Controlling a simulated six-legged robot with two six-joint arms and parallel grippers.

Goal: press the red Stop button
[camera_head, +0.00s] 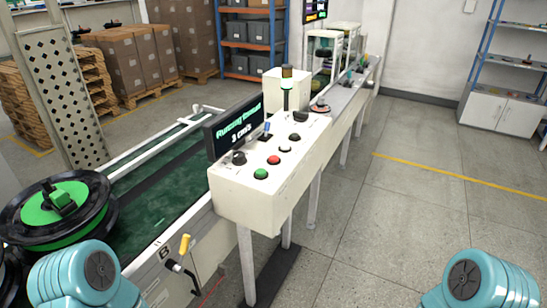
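The red button (274,160) sits on the sloped top of a white control box (258,199) near the middle of the view. It is unobstructed, and nothing touches it. A green button (261,173) is just in front of it and to the left. The box's display (234,127) reads "Running forward 3 cm/s". Teal parts of my arms show at the bottom left and bottom right corners, well apart from the box. Neither of my grippers is in view.
A green conveyor (150,196) runs behind the box, with a black and green wheel-like part (60,208) at its near left. The floor (400,220) right of the box is clear.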

